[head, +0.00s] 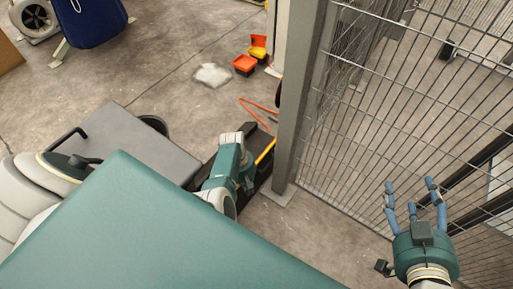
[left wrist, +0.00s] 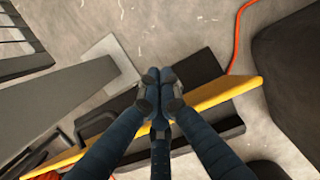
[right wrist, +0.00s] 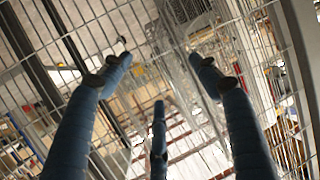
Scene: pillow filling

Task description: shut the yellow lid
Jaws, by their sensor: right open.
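The yellow lid (head: 265,151) shows in the head view as a thin yellow strip beside a dark box (head: 263,174), partly hidden by my left arm. In the left wrist view the lid (left wrist: 226,92) is a long yellow edge running diagonally, with black parts of the box (left wrist: 196,70) around it. It looks open, seen nearly edge-on. My left gripper (left wrist: 160,80) has its fingertips drawn together over the lid's edge; nothing shows between them, and contact is unclear. My right gripper (head: 415,190) is open and empty in front of the wire fence; its fingers (right wrist: 160,75) are spread.
A grey post (head: 297,100) and wire mesh fence (head: 390,110) stand right of the box. An orange cord (head: 255,108) lies on the floor behind it. A large teal surface (head: 150,230) fills the lower left.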

